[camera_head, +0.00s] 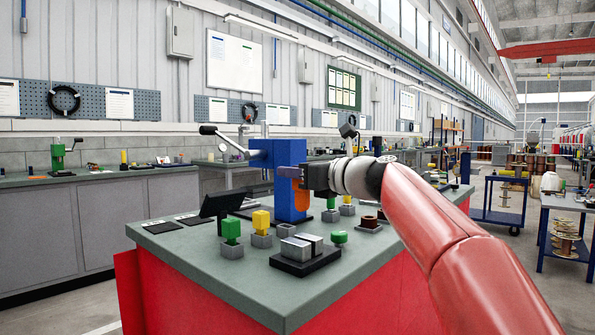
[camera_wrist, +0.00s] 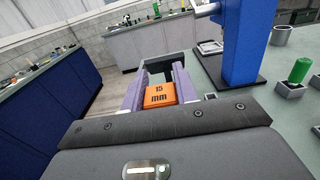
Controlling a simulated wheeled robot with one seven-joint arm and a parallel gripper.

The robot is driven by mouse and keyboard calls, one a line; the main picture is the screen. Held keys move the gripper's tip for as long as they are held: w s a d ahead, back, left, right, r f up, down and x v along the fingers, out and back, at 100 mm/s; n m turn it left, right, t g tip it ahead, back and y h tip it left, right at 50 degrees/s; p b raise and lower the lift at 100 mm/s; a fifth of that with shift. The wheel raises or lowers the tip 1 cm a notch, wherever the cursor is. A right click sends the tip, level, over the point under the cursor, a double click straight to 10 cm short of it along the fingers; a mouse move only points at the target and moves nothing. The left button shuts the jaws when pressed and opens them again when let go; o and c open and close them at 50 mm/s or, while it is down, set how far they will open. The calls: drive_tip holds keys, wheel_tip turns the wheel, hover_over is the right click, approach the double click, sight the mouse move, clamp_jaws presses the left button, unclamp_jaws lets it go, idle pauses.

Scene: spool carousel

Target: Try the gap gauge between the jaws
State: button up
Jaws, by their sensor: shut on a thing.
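My gripper (camera_head: 292,181) is shut on an orange gap gauge marked "15 mm" (camera_wrist: 160,95), held between its two purple fingers in the wrist view. The gauge also shows in the head view (camera_head: 301,200), hanging below the fingers in front of the blue press column. The jaws, two light metal blocks (camera_head: 296,248) with a narrow dark gap between them, sit on a black base on the green-grey bench top. The gauge is well above the bench and apart from the jaws. I cannot make out the jaws in the wrist view.
A blue press (camera_head: 290,165) with a lever stands close behind my gripper. Green (camera_head: 231,231) and yellow (camera_head: 261,222) pieces in grey sockets, a dark tilted panel (camera_head: 222,203) and a brown spool (camera_head: 369,222) stand around the jaws. The bench's front left (camera_head: 200,262) is bare.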

drive_tip(key=shift+f+b, duration=1.95)
drive_tip(key=shift+f, duration=0.7)
drive_tip(key=shift+f, duration=0.4)
wheel_tip(320, 180, up, 8)
drive_tip(key=p, duration=0.5)
hover_over(297, 200)
drive_tip(key=w, duration=0.1)
drive_tip(key=shift+w+a+f, duration=0.1)
drive_tip(key=shift+a+f, duration=0.05)
idle(0.4)
